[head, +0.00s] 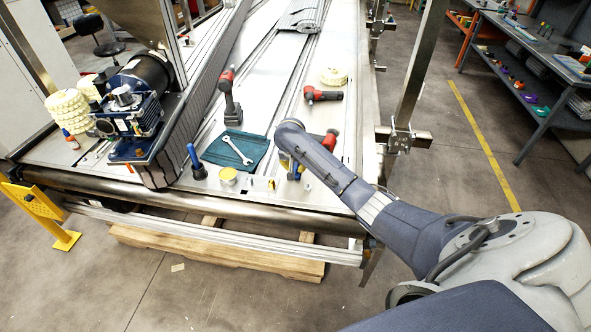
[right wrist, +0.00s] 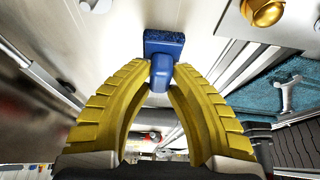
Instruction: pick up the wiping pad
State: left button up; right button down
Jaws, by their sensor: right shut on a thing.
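The wiping pad (right wrist: 165,40) is a blue block with a rounded blue handle, seen in the right wrist view. My right gripper (right wrist: 162,65) has ribbed yellow fingers shut on the pad's handle. The textured blue head of the pad sticks out beyond the fingertips. In the head view my right gripper (head: 285,161) is mostly hidden behind my own arm, at the front right part of the conveyor frame. I cannot tell whether the pad touches the metal surface. My left gripper is not in view.
A teal cloth (head: 224,160) with a silver wrench (head: 238,150) lies left of my right gripper. A red-and-black power tool (head: 229,95) stands behind it. Another red tool (head: 322,94) lies farther back near a cream stack (head: 334,76). A metal post (head: 415,75) rises at right.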

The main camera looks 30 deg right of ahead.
aim_at(295, 165)
jog(key=shift+r, duration=0.1)
notch_tip(295, 165, up, 10)
jog(key=shift+f, duration=0.1)
dwell(0.4)
jog(key=c, duration=1.8)
grip_release()
jog(key=shift+c, duration=0.2)
grip_shut()
